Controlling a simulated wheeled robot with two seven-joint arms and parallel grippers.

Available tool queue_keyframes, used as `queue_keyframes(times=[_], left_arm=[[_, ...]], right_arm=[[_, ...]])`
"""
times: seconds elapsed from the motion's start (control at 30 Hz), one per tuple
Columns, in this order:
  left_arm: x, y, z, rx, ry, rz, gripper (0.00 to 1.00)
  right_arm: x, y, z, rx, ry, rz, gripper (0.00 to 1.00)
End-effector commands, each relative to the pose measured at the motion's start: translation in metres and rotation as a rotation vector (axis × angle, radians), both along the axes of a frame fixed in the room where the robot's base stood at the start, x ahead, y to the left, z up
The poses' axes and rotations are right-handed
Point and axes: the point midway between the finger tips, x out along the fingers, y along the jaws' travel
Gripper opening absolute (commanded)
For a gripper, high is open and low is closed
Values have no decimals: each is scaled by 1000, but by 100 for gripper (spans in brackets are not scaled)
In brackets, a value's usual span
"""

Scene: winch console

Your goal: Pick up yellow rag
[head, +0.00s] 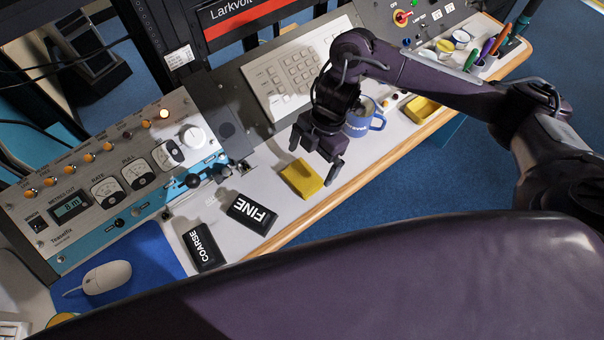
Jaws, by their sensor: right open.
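The yellow rag (302,179) lies flat on the light desk near its front edge, right of the black block marked FINE. My right gripper (314,163) is over the rag's upper right side, fingers pointing down and spread apart, with nothing between them. I cannot tell how high the fingertips are above the rag. My left gripper is not in view.
A blue mug (362,120) stands close to the right of my right gripper. Black blocks marked FINE (252,213) and COARSE (202,247) lie to the left. A second yellow item (422,109) is further right. The winch console (120,190) stands behind.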

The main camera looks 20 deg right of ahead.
Motion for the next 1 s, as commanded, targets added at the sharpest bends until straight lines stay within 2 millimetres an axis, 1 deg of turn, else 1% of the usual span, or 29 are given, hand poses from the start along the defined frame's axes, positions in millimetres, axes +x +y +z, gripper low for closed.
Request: queue_keyframes(times=[0.03, 0.13, 0.23, 0.33, 0.47, 0.67, 0.93, 1.0], left_arm=[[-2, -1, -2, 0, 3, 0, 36], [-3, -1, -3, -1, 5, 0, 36], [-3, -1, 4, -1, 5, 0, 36], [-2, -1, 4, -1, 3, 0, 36], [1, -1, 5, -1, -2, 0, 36], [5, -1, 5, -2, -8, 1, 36], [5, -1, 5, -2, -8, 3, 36], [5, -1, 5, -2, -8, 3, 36]], right_arm=[[-1, 2, -7, 1, 2, 0, 100], [-2, 8, -18, 2, 3, -2, 100], [-3, 13, -30, 0, 2, -1, 100], [-5, 17, -44, 1, 1, -1, 100], [-5, 19, -51, 1, -3, 1, 100], [-5, 19, -52, 1, -4, 1, 100], [-5, 19, -52, 2, -4, 1, 65], [-5, 19, -52, 2, -4, 1, 64]])
